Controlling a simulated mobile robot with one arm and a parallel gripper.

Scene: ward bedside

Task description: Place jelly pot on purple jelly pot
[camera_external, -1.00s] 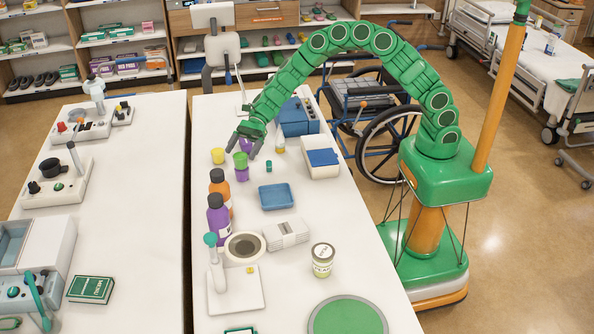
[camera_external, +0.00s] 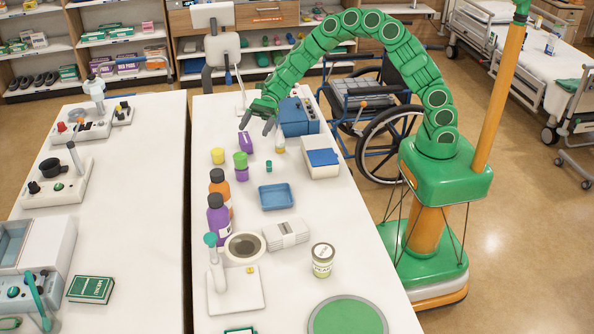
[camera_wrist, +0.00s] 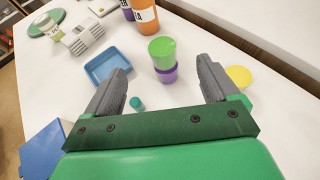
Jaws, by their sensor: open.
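A green jelly pot (camera_external: 240,159) sits on top of a purple jelly pot (camera_external: 241,174) on the white table. The wrist view shows the green pot (camera_wrist: 161,49) upright on the purple pot (camera_wrist: 167,75), roughly centred. My gripper (camera_external: 257,124) is raised above the table, behind the stack and apart from it. In the wrist view its two grey fingers (camera_wrist: 162,70) are spread wide with nothing held between them, and the stack stands beyond them.
A small teal cap (camera_external: 269,166), a blue tray (camera_external: 276,197) and orange (camera_external: 220,189) and purple (camera_external: 218,217) bottles are near.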

